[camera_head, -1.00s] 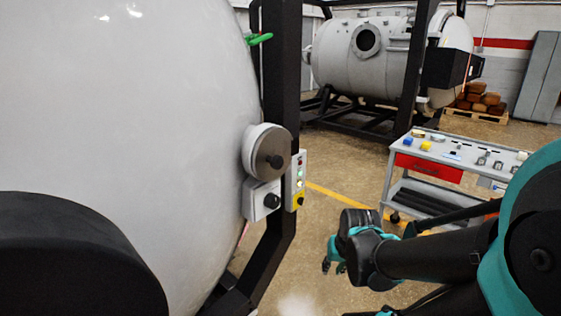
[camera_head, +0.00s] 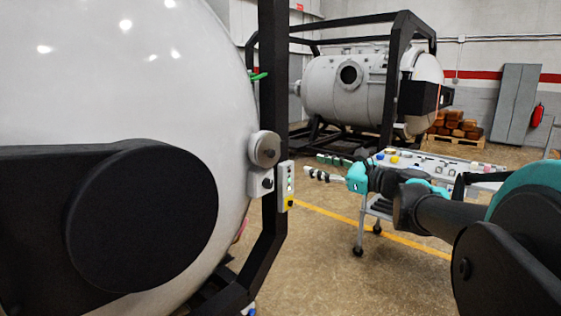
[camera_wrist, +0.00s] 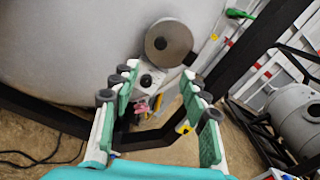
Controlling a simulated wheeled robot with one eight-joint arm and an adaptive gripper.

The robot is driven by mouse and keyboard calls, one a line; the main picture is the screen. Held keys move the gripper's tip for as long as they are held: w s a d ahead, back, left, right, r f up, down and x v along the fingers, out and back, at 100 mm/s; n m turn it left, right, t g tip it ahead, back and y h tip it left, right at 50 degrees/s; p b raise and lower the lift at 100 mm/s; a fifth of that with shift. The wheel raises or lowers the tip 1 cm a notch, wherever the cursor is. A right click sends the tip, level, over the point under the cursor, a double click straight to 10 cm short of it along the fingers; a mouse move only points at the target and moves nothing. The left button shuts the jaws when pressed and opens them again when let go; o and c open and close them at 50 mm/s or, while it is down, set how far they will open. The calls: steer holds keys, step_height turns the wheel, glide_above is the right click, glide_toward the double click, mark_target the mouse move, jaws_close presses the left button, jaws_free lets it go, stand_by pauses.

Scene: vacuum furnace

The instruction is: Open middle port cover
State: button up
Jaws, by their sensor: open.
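The port cover, a round grey disc on a short white port, shows on the right side of the white furnace in the head view (camera_head: 266,149). In the wrist view this cover (camera_wrist: 169,43) is at the top middle, ahead of the fingertips. My gripper (camera_head: 314,167) is to the right of the cover, open and empty, pointing left towards the furnace. In the wrist view my gripper (camera_wrist: 158,80) has its two green-padded fingers spread apart, clear of the cover. Nothing hides the disc face.
Below the cover is a white box with a black knob (camera_head: 267,184). Beside it is a button panel (camera_head: 290,185) on the black frame post (camera_head: 272,90). A large black disc (camera_head: 140,215) sits front left. A tool cart (camera_head: 440,160) stands behind my arm. Floor lies open at centre.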

mark_target(273, 153)
steer(key=x, duration=1.7)
steer(key=shift+w+a+r, duration=0.1)
steer(key=shift+r, duration=0.05)
jaws_close()
